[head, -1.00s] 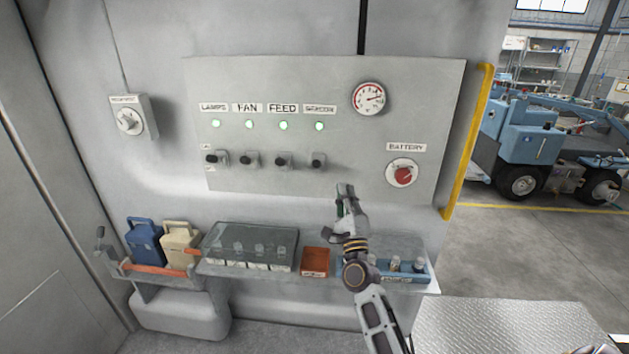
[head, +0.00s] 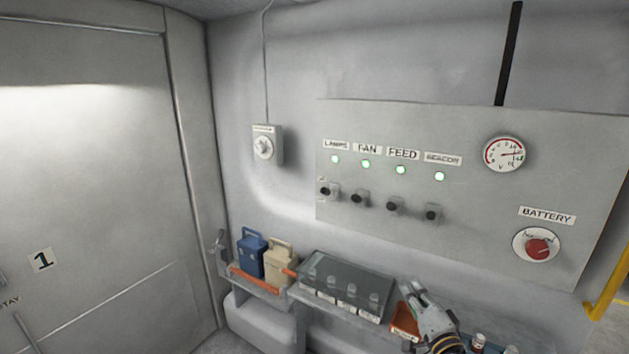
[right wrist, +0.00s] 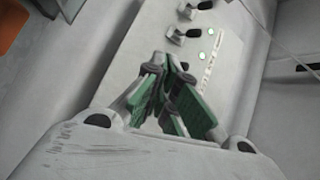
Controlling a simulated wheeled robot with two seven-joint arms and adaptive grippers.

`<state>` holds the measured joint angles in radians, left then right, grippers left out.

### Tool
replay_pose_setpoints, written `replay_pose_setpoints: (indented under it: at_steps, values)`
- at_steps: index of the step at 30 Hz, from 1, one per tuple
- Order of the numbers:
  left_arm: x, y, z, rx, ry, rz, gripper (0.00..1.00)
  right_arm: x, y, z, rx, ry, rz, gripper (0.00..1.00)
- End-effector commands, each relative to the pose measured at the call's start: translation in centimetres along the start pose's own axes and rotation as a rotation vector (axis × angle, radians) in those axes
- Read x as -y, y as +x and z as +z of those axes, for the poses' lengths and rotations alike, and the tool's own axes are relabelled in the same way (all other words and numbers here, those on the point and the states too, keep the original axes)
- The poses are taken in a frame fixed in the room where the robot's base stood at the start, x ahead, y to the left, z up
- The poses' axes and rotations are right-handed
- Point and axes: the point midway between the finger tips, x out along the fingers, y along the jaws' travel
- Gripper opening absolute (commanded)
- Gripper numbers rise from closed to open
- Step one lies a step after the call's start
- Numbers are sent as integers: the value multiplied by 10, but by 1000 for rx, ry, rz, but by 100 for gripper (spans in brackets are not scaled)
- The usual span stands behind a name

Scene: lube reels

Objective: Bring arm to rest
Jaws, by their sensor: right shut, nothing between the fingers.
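My right gripper (head: 413,296) is at the lower right of the head view, in front of the shelf and beside the orange-brown box (head: 404,322), which it partly covers. In the right wrist view its green-padded fingers (right wrist: 165,65) are closed together with nothing between them. The grey switch panel (head: 470,230) is on the wall above it, clear of the gripper. Its LAMPS, FAN, FEED and BEACON lights glow green above a row of black-tipped switches (head: 395,206). A red BATTERY knob (head: 537,249) sits at the panel's right. My left gripper is not in view.
A shelf below the panel carries a clear-lidded case (head: 347,283), a blue jug (head: 251,252) and a cream jug (head: 278,262). A dial box (head: 266,146) is on the wall. A yellow rail (head: 606,292) is at the right edge. A door (head: 90,180) fills the left.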

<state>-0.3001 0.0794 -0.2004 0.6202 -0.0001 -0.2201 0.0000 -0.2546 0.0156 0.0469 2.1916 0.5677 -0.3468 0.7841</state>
Motion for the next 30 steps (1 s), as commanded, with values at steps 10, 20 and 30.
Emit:
replay_pose_setpoints:
  at_steps: [10, 20, 30]
  values:
    - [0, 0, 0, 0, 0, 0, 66, -53, -38, 60, 249, -338, 242, 0]
    - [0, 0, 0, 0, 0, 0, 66, -102, -96, 96, 505, -635, 453, 0]
    - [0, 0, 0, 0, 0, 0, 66, -142, -173, 112, 793, -903, 653, 0]
